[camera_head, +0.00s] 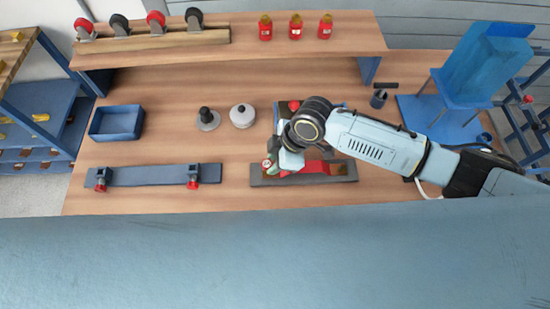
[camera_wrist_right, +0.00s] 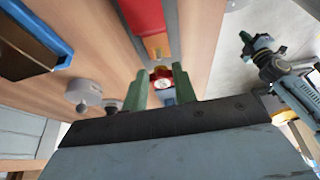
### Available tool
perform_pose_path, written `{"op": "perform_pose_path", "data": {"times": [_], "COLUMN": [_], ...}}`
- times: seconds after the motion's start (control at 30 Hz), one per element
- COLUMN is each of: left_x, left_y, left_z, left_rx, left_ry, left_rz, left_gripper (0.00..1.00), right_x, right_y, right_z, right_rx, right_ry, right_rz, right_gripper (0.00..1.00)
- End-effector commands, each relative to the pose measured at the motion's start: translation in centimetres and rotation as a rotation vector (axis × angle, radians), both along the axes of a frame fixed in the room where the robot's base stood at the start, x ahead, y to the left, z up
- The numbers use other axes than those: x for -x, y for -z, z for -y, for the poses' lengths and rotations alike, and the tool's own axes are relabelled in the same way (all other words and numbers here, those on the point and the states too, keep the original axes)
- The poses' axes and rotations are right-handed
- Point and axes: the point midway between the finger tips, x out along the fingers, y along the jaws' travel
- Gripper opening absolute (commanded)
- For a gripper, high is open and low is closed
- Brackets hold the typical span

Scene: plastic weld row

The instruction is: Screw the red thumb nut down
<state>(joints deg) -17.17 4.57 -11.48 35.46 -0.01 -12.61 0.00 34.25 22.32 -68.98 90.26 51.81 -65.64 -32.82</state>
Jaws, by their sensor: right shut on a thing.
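My right gripper (camera_head: 270,162) reaches down to the near left end of a dark grey plate (camera_head: 262,181) on the bench. In the right wrist view its two green fingers (camera_wrist_right: 161,87) are shut on the red thumb nut (camera_wrist_right: 161,75), one on each side. A pale round face with a marking shows inside the nut. A red strip (camera_head: 318,167) lies on the plate beside the gripper; it also shows in the right wrist view (camera_wrist_right: 143,14). My left gripper (camera_wrist_right: 254,43) appears at the right of the wrist view, away from the nut; its jaws are unclear.
A blue tray (camera_head: 116,122), a black-knobbed piece (camera_head: 207,119) and a round white-grey piece (camera_head: 242,116) stand left of the arm. A dark bar with red clamps (camera_head: 145,175) lies front left. A blue stand (camera_head: 455,118) is at the right. Bare wood lies between.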

Motion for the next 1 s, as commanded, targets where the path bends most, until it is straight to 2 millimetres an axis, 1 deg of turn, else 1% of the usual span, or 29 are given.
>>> {"op": "perform_pose_path", "data": {"times": [1.0], "left_x": [0.01], "left_y": [-0.71], "left_z": [-0.04], "left_rx": [-0.001], "left_ry": [0.000], "left_rz": [0.000], "left_gripper": [0.00], "right_x": [0.02], "right_y": [-0.07], "right_z": [0.15], "right_rx": [0.000], "right_ry": [0.001], "right_rz": [0.000], "right_gripper": [0.06]}}
